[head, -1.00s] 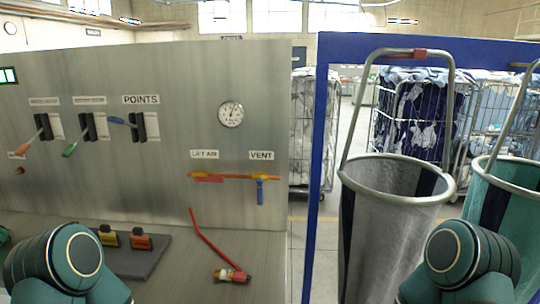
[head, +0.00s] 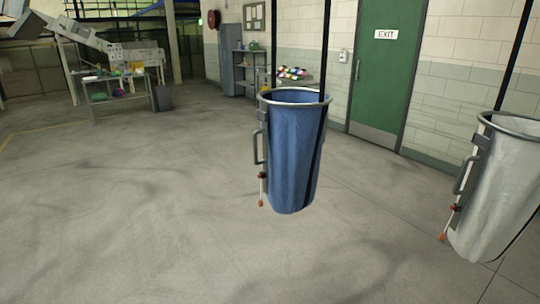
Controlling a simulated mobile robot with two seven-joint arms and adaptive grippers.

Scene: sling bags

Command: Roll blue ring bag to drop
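A blue bag (head: 290,155) hangs upright from dark straps by a grey metal ring (head: 294,97) near the middle of the head view. A grey handle and a thin rod with a red-orange tip (head: 261,202) are on its left side. Its bottom appears to be above the floor. A pale grey bag (head: 500,190) with a similar ring, handle and red-orange tip hangs at the right edge, partly cut off. Neither of my grippers shows in the head view.
Open concrete floor (head: 130,220) fills the left and front. A green exit door (head: 387,75) is in the wall behind the bags. A workbench (head: 115,92) with items and a grey bin (head: 164,97) stand at the back left.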

